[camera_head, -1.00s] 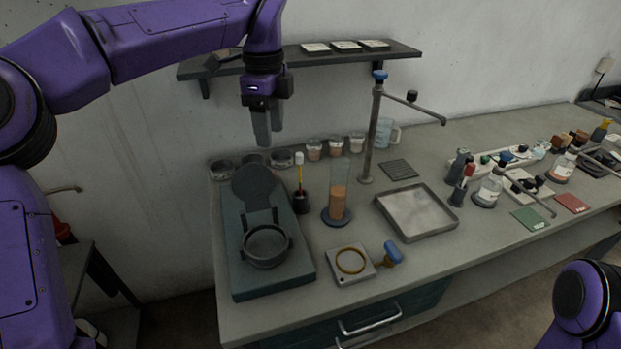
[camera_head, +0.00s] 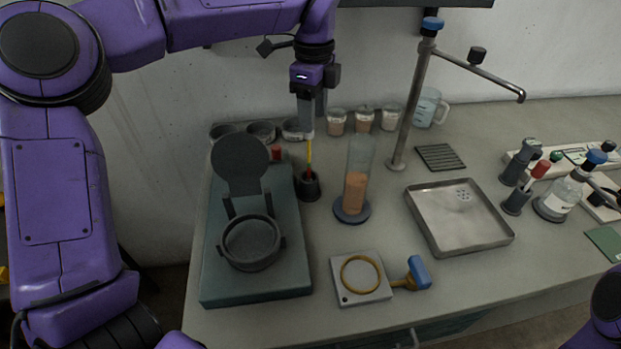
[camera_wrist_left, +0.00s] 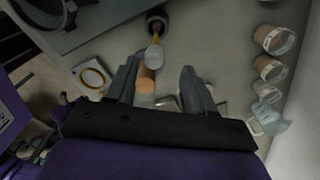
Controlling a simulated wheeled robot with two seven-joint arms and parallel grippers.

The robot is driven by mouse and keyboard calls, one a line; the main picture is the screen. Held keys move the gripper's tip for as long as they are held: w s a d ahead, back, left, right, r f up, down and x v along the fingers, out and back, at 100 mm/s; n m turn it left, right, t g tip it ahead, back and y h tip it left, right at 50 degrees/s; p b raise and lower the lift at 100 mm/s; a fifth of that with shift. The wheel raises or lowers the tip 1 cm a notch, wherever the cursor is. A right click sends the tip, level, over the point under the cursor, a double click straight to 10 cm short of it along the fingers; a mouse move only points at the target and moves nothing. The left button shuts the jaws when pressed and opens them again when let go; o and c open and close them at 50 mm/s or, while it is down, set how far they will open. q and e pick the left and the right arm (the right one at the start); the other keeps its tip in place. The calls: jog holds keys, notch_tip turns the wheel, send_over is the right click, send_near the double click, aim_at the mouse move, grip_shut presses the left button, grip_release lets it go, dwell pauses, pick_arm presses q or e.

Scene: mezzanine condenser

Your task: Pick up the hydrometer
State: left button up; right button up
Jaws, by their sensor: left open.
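The hydrometer (camera_head: 309,158) is a thin upright rod with a pale top, a yellow stem and a red lower part. It stands in a small black holder (camera_head: 309,187) on the bench, between the teal machine and the glass cylinder. My left gripper (camera_head: 306,122) points down just above the hydrometer's top. Whether the fingers overlap the top in height is unclear. My right gripper is out of view.
A glass cylinder (camera_head: 359,160) with orange liquid stands close on the right. The teal machine (camera_head: 280,273) with its raised round lid is on the left. Small cups (camera_head: 336,121) line the wall behind. A tall metal stand (camera_head: 412,100) and a metal tray (camera_head: 457,218) are further right.

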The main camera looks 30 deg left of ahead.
aim_at(309, 137)
pick_arm(q)
jog(key=f, duration=0.2)
jog(key=f+p, duration=0.1)
jog(key=f, duration=0.1)
jog(key=s+f, duration=0.1)
jog(key=shift+a+f, duration=0.3)
jog(key=shift+f, duration=0.1)
jog(key=shift+w+f, duration=0.1)
jog(key=shift+f, duration=0.1)
grip_shut()
jog(key=shift+r, duration=0.1)
